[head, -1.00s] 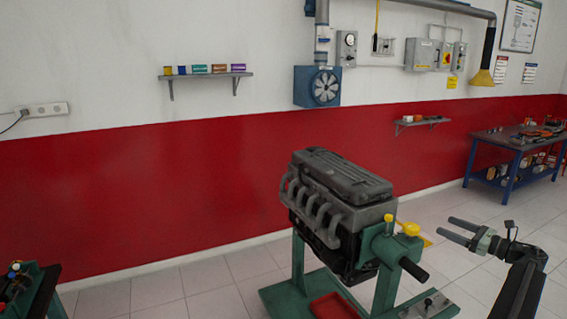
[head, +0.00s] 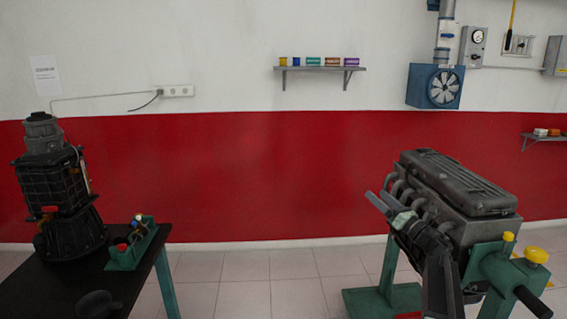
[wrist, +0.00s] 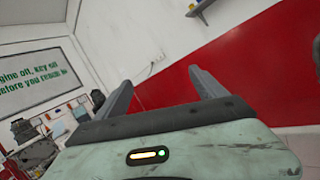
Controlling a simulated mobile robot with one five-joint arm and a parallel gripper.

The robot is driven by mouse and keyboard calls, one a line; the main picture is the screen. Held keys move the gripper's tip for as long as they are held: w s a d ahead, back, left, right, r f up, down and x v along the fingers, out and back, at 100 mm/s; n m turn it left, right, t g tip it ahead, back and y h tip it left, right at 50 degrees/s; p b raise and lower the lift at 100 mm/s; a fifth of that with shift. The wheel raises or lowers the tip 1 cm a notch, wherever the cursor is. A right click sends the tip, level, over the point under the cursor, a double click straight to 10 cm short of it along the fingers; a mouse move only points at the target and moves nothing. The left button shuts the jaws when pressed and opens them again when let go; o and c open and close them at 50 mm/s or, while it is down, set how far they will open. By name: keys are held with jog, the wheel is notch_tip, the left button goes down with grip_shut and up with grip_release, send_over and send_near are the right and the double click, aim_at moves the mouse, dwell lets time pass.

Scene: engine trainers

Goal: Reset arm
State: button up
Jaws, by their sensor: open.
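My gripper (head: 378,203) is raised in front of the engine on the green stand at the right of the head view, and it hides part of that engine's side. In the wrist view my gripper (wrist: 168,92) has its two fingers spread apart with nothing between them. The fingers point toward the red and white wall. I cannot tell from the head view how far the fingers are from the engine.
The engine (head: 455,185) sits on a green stand (head: 385,299) at right. A black table (head: 60,290) at left bears a dark gearbox-like unit (head: 60,195) and a green fixture (head: 132,245). A wall shelf (head: 318,69) holds small boxes. Tiled floor (head: 265,285) between is clear.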

jog(key=w+a+f+m+t+h+b, duration=0.1)
jog(key=w+a+f+m+h, duration=0.15)
jog(key=a+m+h, duration=0.55)
jog(key=w+a+f+m+h+b, duration=0.1)
jog(key=a+f+m+h, duration=0.25)
jog(key=a+m, duration=0.5)
jog(key=s+a+f+m+g+h, duration=0.15)
jog(key=s+f+m+g, duration=0.3)
jog(key=f+m, duration=0.65)
jog(key=s+a+f+m+g, duration=0.1)
jog(key=s+f+m+g, duration=0.2)
jog(key=s, duration=0.6)
jog(key=s+a+f+m+g+y, duration=0.1)
jog(key=s+a+f+m+g, duration=0.1)
jog(key=s+f+m+g, duration=0.2)
jog(key=s+a+f+m+g, duration=0.2)
jog(key=s+f+m+g, duration=0.2)
jog(key=s+f+g, duration=0.4)
jog(key=s+f, duration=0.2)
jog(key=s, duration=0.4)
jog(key=shift+s+f+y, duration=0.15)
jog(key=shift+f+y, duration=0.1)
jog(key=shift+y, duration=0.15)
